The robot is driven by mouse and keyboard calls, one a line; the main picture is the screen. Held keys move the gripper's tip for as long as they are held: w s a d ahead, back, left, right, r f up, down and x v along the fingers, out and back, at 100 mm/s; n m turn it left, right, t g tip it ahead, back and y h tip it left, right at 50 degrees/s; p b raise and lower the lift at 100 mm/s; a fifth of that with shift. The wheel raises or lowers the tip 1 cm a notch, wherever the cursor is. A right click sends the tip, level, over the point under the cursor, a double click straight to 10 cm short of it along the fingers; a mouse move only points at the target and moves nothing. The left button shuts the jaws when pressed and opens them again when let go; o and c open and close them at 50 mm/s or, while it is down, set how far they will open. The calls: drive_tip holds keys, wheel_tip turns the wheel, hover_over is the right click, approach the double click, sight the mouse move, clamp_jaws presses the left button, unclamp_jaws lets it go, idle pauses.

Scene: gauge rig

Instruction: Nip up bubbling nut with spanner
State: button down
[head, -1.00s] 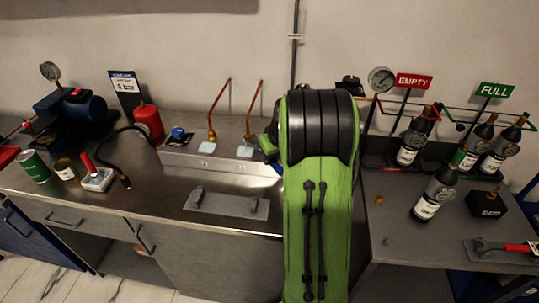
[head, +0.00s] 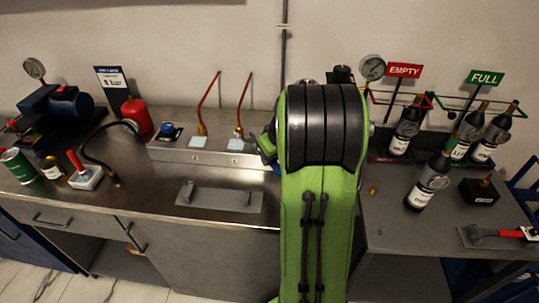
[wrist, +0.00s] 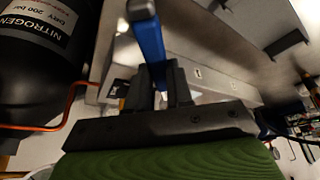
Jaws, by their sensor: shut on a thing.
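My gripper (wrist: 161,84) is shut on a blue-handled tool (wrist: 150,42), which looks like the spanner. The tool stands up between the fingers in the wrist view, with a dark rounded end at the top. In the head view my green arm hides the gripper and the tool. Two copper pipes rise from a steel block on the bench, with a brass nut at the foot of the left pipe (head: 202,128) and another at the right pipe (head: 239,131). I cannot make out bubbles on either.
A black nitrogen cylinder (wrist: 38,65) and an orange pipe (wrist: 70,92) are close on the left in the wrist view. A grey plate with two brackets (head: 220,199) lies empty at the bench front. Dark bottles (head: 430,180) and a red-handled tool (head: 508,233) are at right.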

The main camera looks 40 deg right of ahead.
drive_tip(key=shift+r+p, duration=1.85)
drive_tip(key=shift+r, duration=0.5)
drive_tip(key=shift+f, duration=0.1)
